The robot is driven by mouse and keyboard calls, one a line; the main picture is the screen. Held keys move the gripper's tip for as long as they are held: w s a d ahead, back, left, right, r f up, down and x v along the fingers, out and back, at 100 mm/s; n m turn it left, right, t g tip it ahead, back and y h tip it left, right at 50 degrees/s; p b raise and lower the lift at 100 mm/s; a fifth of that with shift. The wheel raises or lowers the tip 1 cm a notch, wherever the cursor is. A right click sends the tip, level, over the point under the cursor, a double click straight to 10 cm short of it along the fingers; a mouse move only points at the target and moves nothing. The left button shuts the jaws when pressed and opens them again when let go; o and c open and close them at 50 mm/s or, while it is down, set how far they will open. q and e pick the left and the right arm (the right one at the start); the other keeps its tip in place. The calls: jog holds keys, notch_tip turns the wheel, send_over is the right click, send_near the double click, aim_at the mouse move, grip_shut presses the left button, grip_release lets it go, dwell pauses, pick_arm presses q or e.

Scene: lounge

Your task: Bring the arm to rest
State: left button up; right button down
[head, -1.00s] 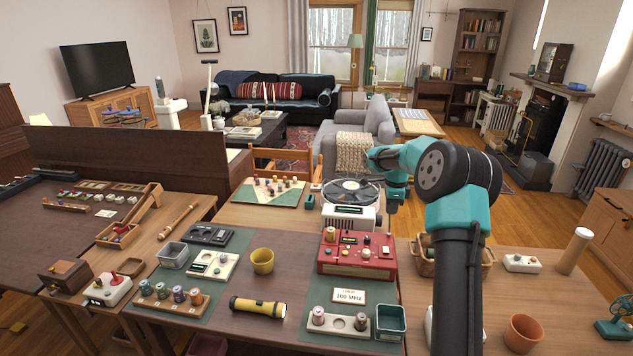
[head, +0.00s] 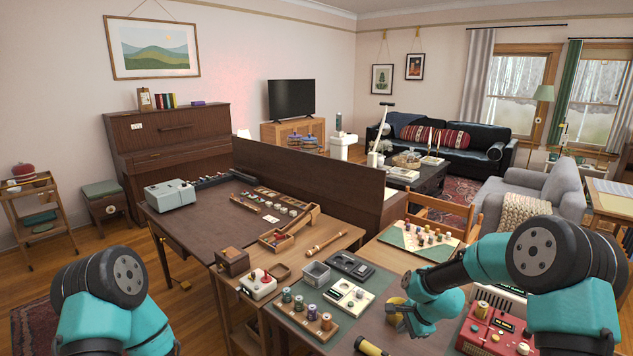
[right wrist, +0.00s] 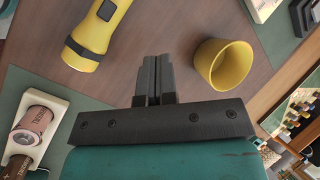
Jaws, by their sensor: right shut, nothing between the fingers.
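My right arm reaches in from the right in the head view. Its gripper (head: 398,318) is low over the work table, beside the yellow cup (head: 393,306), which it partly covers. In the right wrist view the two dark fingers (right wrist: 153,68) are together with nothing between them. The yellow cup (right wrist: 223,65) is to their right and the yellow flashlight (right wrist: 92,33) to their left, both apart from the fingers. Teal links of my left arm show at the lower left of the head view; the left gripper is out of sight.
A red radio-like box (head: 492,332) stands right of the gripper. A wooden holder with several spools (head: 306,318) and a grey bin (head: 316,273) stand to the left. The brown tabletop (right wrist: 185,28) between flashlight and cup is bare.

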jog(key=s+a+f+n, duration=0.1)
jog(key=a, duration=0.3)
jog(key=s+a+f+n, duration=0.1)
jog(key=s+a, duration=0.1)
jog(key=a, duration=0.2)
jog(key=s+a+f+n, duration=0.1)
jog(key=s+a, duration=0.1)
jog(key=a, duration=0.1)
jog(key=shift+s+a+f, duration=0.1)
jog(key=shift+a+f, duration=0.2)
jog(key=shift+a, duration=0.1)
jog(key=s+a+f+n, duration=0.3)
jog(key=s+a, duration=0.2)
jog(key=s, duration=0.2)
jog(key=s+d+f+n+g, duration=0.1)
jog(key=s+d+f+n, duration=0.2)
jog(key=s+d+f, duration=0.2)
jog(key=s+d+f+n+g, duration=0.1)
jog(key=s+d+f+n, duration=0.3)
jog(key=s+d, duration=0.5)
jog(key=s+f, duration=0.1)
jog(key=s, duration=0.2)
jog(key=shift+s+f+n+h, duration=0.25)
jog(key=shift+f+n+h, duration=0.05)
jog(key=shift+f, duration=0.05)
